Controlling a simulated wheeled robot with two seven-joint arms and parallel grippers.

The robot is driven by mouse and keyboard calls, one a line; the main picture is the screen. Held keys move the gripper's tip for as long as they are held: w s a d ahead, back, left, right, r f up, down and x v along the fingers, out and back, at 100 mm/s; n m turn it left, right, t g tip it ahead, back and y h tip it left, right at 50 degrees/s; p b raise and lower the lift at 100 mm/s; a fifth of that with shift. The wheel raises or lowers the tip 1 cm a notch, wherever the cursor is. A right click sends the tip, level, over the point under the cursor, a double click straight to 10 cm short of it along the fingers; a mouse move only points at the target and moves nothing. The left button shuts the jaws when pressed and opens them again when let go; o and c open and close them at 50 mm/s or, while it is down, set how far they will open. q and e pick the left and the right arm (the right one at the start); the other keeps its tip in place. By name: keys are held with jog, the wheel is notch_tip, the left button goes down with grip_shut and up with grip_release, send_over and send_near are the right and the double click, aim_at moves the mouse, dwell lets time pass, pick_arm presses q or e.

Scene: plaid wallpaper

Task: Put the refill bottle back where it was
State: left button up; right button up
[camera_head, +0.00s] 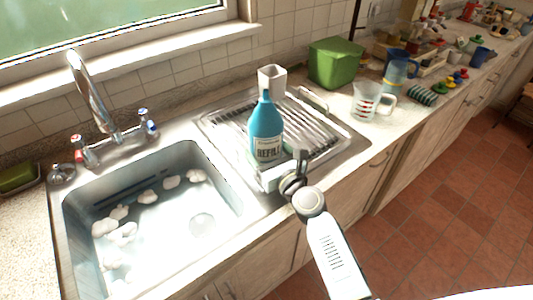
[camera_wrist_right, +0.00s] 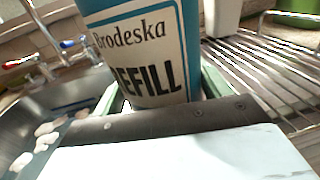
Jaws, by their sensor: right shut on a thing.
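The refill bottle (camera_head: 266,128) is blue with a cream label reading REFILL. It stands upright at the left side of the drying rack area, beside the sink, in the head view. In the right wrist view the bottle (camera_wrist_right: 145,50) fills the upper middle, with its label facing me. My right gripper (camera_head: 272,176) is shut on the lower part of the bottle, with a pale green finger on each side of it. The bottle's base is hidden by the gripper, so I cannot tell whether it touches the surface. My left gripper is not in view.
The metal drying rack (camera_head: 318,124) lies behind and right of the bottle, with a white container (camera_head: 272,77) at its back. The sink (camera_head: 160,225) with foam is at left. A green box (camera_head: 335,63) and a measuring jug (camera_head: 367,103) stand right.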

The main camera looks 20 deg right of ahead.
jog(key=shift+r, duration=0.15)
jog(key=shift+f, duration=0.2)
jog(key=o, duration=1.2)
jog(key=shift+r, duration=0.1)
jog(key=shift+s+r, duration=0.1)
jog(key=shift+r, duration=0.05)
jog(key=v, duration=1.1)
jog(key=shift+s, duration=0.4)
